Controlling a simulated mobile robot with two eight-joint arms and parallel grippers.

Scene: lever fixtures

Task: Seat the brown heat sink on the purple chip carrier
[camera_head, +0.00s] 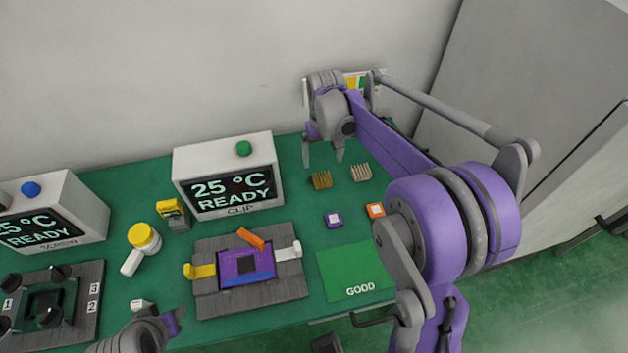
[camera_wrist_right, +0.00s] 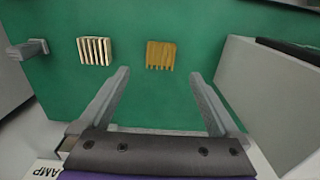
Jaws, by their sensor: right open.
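The brown heat sink (camera_head: 321,181), a small finned block, lies on the green table right of the CLIP display; in the right wrist view (camera_wrist_right: 161,55) it sits just beyond and between the fingertips. My right gripper (camera_head: 323,160) is open and empty above and behind it, its two fingers (camera_wrist_right: 159,76) apart. The purple chip carrier (camera_head: 262,270) with a dark square chip (camera_head: 246,265) lies in a grey fixture (camera_head: 213,305). The fixture has a yellow lever (camera_head: 200,271), a white lever (camera_head: 289,252) and a tilted orange lever (camera_head: 251,238). My left gripper (camera_head: 172,322) is at the bottom edge, its jaws unclear.
A beige heat sink (camera_head: 361,172) stands beside the brown one, and in the right wrist view (camera_wrist_right: 94,51). Small purple (camera_head: 333,219) and orange (camera_head: 376,210) white-topped squares lie in front. A GOOD mat (camera_head: 345,265) is clear. The CLIP display (camera_head: 230,178) stands behind the fixture.

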